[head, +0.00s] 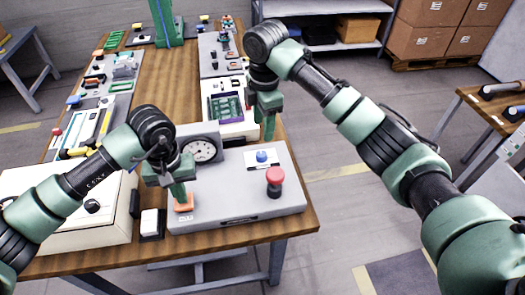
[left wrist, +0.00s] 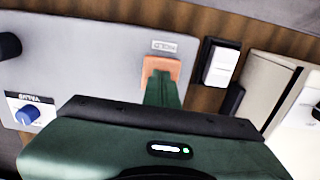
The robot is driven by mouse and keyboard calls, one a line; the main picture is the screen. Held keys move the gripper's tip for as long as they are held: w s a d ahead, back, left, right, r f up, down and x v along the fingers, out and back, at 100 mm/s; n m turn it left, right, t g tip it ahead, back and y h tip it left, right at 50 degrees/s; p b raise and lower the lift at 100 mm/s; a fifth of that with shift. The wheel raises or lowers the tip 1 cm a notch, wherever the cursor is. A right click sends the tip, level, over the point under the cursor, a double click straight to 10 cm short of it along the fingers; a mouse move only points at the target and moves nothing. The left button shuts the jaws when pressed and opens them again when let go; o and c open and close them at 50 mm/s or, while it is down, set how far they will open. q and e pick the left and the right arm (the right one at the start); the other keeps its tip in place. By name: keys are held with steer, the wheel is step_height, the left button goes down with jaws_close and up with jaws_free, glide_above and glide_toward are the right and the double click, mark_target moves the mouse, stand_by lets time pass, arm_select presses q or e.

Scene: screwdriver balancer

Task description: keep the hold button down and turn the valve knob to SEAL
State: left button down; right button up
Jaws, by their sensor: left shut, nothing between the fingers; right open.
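The grey control panel (head: 235,212) sits at the table's near end. The orange hold button (head: 184,205) is at its left; in the left wrist view the button (left wrist: 161,66) is beside a HOLD label. My left gripper (head: 180,197) is shut and empty, its tips down at the button and partly covering it; how far the button is pressed cannot be seen. The blue valve knob (head: 262,156) is on a white plate at the panel's back right, also in the left wrist view (left wrist: 27,114). My right gripper (head: 268,137) is open, above and just behind the knob, apart from it.
A red mushroom button (head: 275,176) stands in front of the knob. A round gauge (head: 203,150) stands behind the panel's left part. A white switch (head: 151,223) and a cream box (head: 85,215) are to the left. Several other devices line the table further back.

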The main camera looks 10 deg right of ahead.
mark_target(262, 154)
steer(key=f, duration=1.1)
steer(key=shift+w+f, duration=0.3)
steer(key=shift+f, duration=0.05)
steer(key=shift+c, duration=0.3)
